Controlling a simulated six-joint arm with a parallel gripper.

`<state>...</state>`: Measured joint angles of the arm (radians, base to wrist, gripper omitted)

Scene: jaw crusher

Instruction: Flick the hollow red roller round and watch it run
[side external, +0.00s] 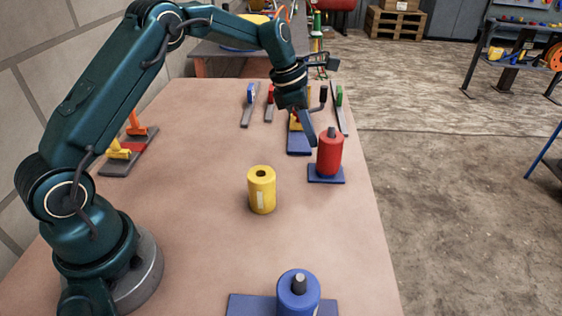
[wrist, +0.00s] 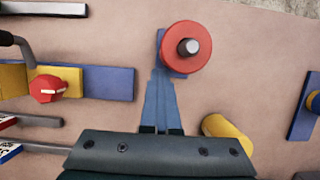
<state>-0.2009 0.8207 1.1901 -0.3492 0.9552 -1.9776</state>
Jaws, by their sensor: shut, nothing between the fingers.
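The red roller (side external: 330,153) stands upright on a post on a small blue base, near the table's right edge. In the wrist view the roller (wrist: 187,47) shows from above, with the grey post top in its hole. My gripper (side external: 311,140) is shut and empty, pointing down just to the left of the roller. In the wrist view the fingertips (wrist: 160,75) lie together over or beside the blue base, close to the roller's lower left rim. I cannot tell whether they touch it.
A yellow roller (side external: 262,189) stands loose mid-table. A blue roller (side external: 298,293) sits on a blue base at the front. A blue and yellow fixture with a red-knobbed crank (wrist: 50,86) is close by. Several tools (side external: 249,104) lie at the back.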

